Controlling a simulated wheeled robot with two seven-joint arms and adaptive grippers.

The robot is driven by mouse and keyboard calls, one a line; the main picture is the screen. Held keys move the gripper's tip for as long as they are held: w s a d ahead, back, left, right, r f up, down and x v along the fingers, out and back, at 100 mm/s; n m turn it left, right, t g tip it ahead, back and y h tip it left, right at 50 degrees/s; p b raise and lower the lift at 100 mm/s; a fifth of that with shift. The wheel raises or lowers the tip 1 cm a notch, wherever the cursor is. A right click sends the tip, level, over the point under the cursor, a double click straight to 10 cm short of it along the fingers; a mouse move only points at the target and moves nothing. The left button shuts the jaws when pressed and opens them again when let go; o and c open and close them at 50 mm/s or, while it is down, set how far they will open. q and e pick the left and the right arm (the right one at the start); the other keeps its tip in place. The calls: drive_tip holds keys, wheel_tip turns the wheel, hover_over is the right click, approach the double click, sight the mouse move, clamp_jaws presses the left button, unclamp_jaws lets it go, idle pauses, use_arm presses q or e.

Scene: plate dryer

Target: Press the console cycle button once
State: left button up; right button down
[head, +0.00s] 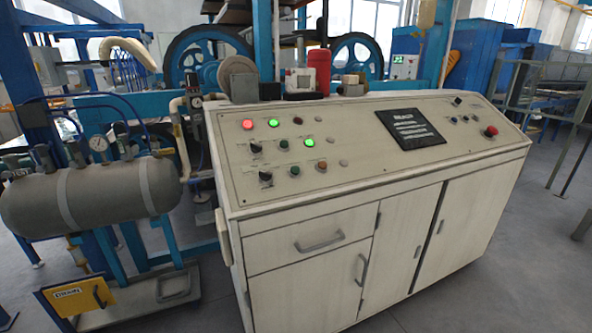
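The cream console (370,185) stands in the middle of the head view with a sloped control panel. The panel's left part has a lit red lamp (247,125), two lit green lamps (273,122), black knobs (265,177), dark green buttons (295,170) and a brown-red button (321,165). A black plate with white text (410,128) sits right of centre. The right end has small blue and dark controls (453,119) and a large red button (491,131). The labels are too small to read, so I cannot tell which is the cycle button. Neither gripper is in view.
A grey tank (90,196) with gauges and pipes stands left of the console, above a yellow drain sign (77,296). A red canister (319,72) and small devices stand along the console's back edge. Handled drawers and doors face the front.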

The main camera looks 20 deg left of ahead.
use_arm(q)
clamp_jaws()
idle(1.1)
